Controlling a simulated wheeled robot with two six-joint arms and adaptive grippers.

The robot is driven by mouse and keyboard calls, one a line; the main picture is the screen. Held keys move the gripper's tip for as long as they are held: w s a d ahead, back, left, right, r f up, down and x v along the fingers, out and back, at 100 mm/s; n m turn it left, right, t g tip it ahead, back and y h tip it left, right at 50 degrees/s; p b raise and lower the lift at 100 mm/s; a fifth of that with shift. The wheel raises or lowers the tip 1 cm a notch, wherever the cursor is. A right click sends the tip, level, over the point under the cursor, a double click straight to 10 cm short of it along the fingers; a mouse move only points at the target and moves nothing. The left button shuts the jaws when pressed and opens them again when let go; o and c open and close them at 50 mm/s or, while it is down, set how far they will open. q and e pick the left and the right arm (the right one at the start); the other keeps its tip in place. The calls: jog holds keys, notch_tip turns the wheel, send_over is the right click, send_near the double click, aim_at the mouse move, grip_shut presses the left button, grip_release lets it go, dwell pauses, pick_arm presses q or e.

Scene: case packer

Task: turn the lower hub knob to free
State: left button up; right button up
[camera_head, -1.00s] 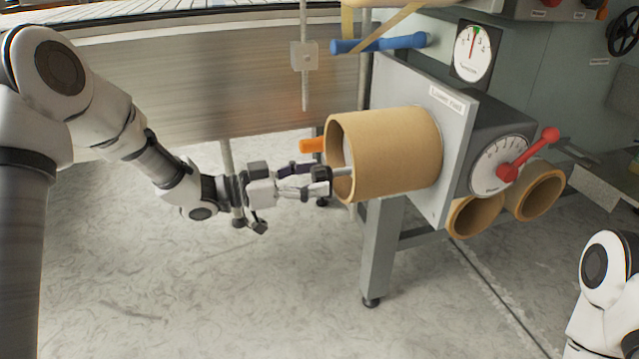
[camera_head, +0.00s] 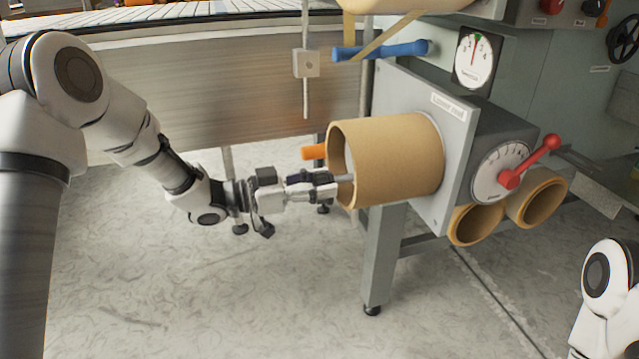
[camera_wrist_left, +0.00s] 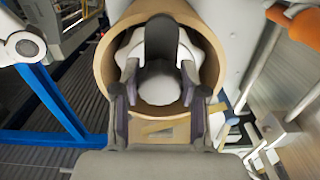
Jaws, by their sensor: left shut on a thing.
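The lower hub carries a tan cardboard core (camera_head: 395,160) that sticks out to the left from the grey panel. In the left wrist view the core's open end (camera_wrist_left: 103,70) surrounds a pale hub with a grey knob (camera_wrist_left: 160,42) at its middle. My left gripper (camera_head: 343,188) reaches in from the left to the mouth of the core. In the left wrist view its dark fingers (camera_wrist_left: 160,88) stand on both sides of the knob, shut on it. The knob's contact faces are partly hidden by the fingers. My right gripper is out of view.
An orange handle (camera_head: 313,152) sits just beyond the core's mouth. A blue bar (camera_head: 382,48) and a hanging rod with a grey block (camera_head: 306,64) are above. A red lever (camera_head: 530,163) on a dial is at the right. Open floor lies below my left arm.

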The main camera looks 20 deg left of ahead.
pick_arm(q)
jog(key=m+b, duration=0.1)
jog(key=m, duration=0.3)
jog(key=shift+f, duration=0.1)
jog(key=m+b, duration=0.2)
jog(key=m, duration=0.2)
jog(key=shift+m+b, duration=0.35)
jog(key=shift+m, duration=0.05)
jog(key=m+b, duration=0.3)
jog(key=m, duration=0.1)
jog(key=shift+f+m, duration=0.1)
jog(key=shift+m, duration=0.2)
jog(key=shift+r+m+b, duration=0.15)
jog(key=shift+m+b, duration=0.85)
jog(key=shift+r+m+b, duration=0.1)
jog(key=shift+m+b, duration=0.9)
jog(key=o, duration=1.1)
jog(key=shift+w, duration=0.1)
jog(key=shift+o, duration=0.2)
jog(key=shift+a, duration=0.1)
